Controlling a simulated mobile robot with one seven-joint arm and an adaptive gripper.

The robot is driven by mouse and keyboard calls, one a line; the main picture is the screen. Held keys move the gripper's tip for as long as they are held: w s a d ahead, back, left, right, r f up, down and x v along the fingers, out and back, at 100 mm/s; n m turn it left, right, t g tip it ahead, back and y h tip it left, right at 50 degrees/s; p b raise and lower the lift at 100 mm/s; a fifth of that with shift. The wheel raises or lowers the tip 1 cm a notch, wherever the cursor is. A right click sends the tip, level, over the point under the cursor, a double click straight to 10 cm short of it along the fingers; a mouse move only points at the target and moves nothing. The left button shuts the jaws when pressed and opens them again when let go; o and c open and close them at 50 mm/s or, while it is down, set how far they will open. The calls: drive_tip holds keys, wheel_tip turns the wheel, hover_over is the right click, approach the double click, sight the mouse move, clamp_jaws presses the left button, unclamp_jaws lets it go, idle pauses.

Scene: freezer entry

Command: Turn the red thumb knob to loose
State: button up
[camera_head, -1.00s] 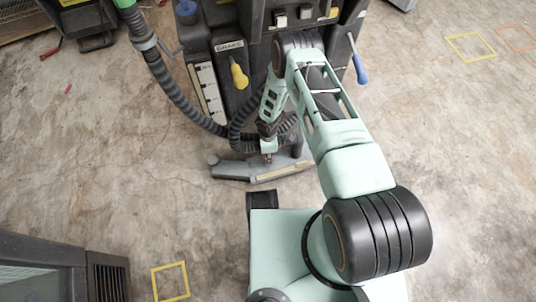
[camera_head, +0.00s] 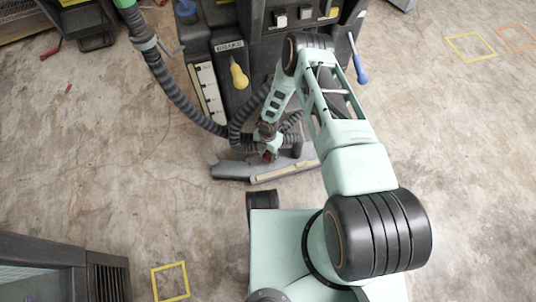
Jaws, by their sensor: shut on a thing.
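A small bit of red, the thumb knob (camera_head: 268,157), shows at the lower end of my arm, just above the grey floor head of the machine. My gripper (camera_head: 268,150) points down at it and is shut on it. The fingers are small in the view and cover most of the knob, so its turn position cannot be read. The grey floor head (camera_head: 232,170) lies on the floor, with a pale strip along its front edge.
A ribbed hose (camera_head: 180,95) curves down at left. Dark equipment (camera_head: 45,265) fills the lower left. Concrete floor is open on both sides.

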sight(268, 156)
drive_tip(key=shift+n, duration=0.6)
drive_tip(key=o, duration=1.2)
drive_tip(key=shift+c, duration=0.2)
drive_tip(key=shift+r, duration=3.75)
